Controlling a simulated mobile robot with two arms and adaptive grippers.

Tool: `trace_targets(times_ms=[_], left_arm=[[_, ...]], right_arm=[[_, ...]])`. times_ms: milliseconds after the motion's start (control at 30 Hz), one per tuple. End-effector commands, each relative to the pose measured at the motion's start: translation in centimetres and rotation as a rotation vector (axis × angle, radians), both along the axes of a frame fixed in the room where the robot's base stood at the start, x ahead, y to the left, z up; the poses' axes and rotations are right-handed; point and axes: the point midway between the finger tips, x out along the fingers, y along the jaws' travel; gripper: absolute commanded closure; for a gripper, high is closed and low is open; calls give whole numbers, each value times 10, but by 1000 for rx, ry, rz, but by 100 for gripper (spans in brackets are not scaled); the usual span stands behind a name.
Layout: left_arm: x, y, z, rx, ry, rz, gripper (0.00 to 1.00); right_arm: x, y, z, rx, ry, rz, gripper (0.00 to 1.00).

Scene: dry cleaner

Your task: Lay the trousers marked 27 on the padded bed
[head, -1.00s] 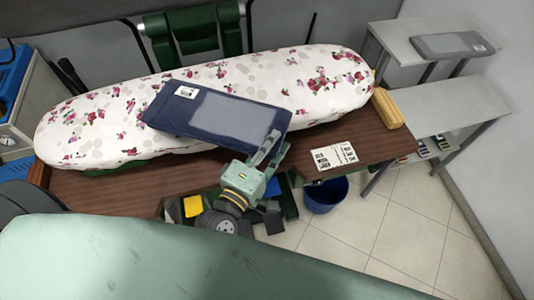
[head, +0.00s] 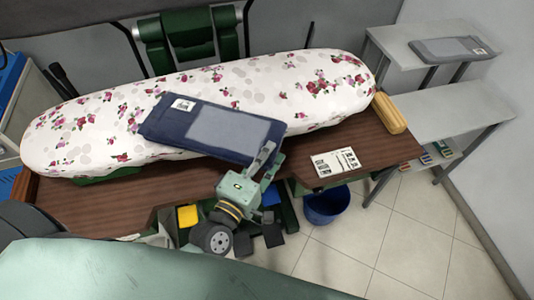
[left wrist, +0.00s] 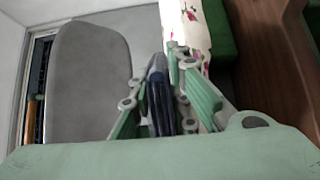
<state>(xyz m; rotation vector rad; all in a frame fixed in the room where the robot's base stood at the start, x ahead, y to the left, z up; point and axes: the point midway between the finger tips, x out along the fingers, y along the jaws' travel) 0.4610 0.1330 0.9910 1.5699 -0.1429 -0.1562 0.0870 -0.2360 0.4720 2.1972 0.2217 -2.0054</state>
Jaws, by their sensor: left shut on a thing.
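A folded pair of dark blue trousers (head: 155,126) with a lighter grey-blue panel and a white tag lies flat in the air or on the padded bed (head: 75,135); the gap cannot be judged. The tag's number is too small to read. The bed has a white cover with pink flowers. My left gripper (head: 267,160) is shut on the trousers' front right edge. In the left wrist view the trousers (left wrist: 158,98) stand edge-on between the gripper fingers (left wrist: 168,95). My right gripper is not in view.
A brown board (head: 130,195) runs along the bed's front, with a printed card (head: 336,162) and a yellow ribbed block (head: 389,112) at right. A blue bin (head: 325,205) stands below. A grey folded garment (head: 445,48) lies on the shelf at right.

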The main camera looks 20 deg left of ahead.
Motion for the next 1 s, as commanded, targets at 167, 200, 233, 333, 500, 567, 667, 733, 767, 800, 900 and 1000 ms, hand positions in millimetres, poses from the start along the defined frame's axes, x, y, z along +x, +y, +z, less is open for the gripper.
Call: trace_targets(times_ms=[167, 200, 233, 333, 500, 567, 667, 733, 767, 800, 900, 1000], left_arm=[[0, 0, -1, 0, 0, 0, 70], [0, 0, -1, 0, 0, 0, 66], [0, 0, -1, 0, 0, 0, 65], [0, 0, 0, 0, 0, 0, 65], [0, 0, 0, 0, 0, 0, 65], [0, 0, 3, 0, 0, 0, 65], [-9, 1, 0, 1, 2, -1, 65], [-20, 4, -1, 1, 4, -2, 65], [-26, 4, -2, 1, 4, -2, 65], [-35, 6, -1, 1, 4, -3, 65], [-58, 10, -3, 1, 6, -3, 65], [-78, 14, -2, 2, 4, -3, 65]], right_arm=[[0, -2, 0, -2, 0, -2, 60], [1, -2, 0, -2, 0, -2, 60], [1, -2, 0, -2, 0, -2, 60], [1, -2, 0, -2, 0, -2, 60], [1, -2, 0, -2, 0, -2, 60], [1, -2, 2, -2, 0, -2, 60], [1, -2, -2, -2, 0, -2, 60], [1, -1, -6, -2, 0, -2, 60], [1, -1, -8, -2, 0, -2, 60], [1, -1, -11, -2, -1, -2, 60], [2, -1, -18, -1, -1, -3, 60], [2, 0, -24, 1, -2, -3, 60]])
